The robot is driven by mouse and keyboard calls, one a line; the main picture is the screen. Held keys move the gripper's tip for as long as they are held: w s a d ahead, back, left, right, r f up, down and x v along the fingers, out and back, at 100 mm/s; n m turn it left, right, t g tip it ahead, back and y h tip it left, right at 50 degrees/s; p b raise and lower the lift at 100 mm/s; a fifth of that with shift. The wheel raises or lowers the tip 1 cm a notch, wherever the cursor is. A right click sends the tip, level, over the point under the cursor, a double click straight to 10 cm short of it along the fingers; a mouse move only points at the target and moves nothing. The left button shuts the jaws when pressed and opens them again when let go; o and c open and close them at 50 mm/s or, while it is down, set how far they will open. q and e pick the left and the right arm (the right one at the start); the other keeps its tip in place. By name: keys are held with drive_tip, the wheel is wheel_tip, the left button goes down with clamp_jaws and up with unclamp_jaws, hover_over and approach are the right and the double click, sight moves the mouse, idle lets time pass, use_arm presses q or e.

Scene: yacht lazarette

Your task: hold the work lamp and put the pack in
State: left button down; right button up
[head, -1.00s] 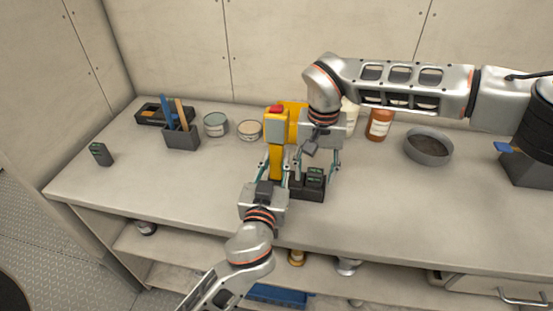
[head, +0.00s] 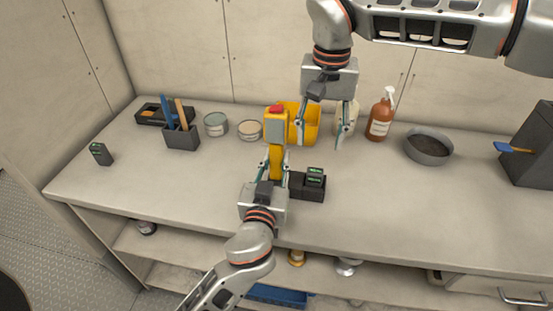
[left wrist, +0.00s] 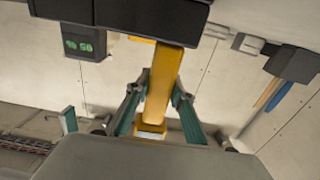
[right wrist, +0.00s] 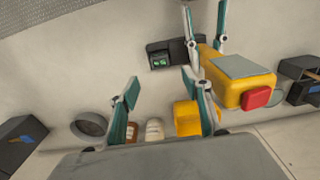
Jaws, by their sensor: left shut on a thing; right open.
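A dark pack with green marks (head: 315,176) sits in a black block (head: 308,193) just right of the handle. Another dark pack (head: 101,153) stands at the bench's left end. My right gripper (head: 322,141) is open and empty, raised behind and above the block. In the right wrist view its fingers point toward the block (right wrist: 178,48). The lamp's underside is hidden.
A yellow bin (head: 311,124) stands behind the lamp, with a brown spray bottle (head: 380,118) to its right. A grey bowl (head: 429,147) is further right. A brush holder (head: 181,137) and two tins (head: 215,124) are left. The front right of the bench is clear.

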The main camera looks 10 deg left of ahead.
use_arm(q)
drive_tip(key=c, duration=1.7)
unclamp_jaws()
drive_tip(key=s, duration=0.7)
drive_tip(key=shift+s, duration=0.25)
drive_tip(key=shift+s, duration=0.15)
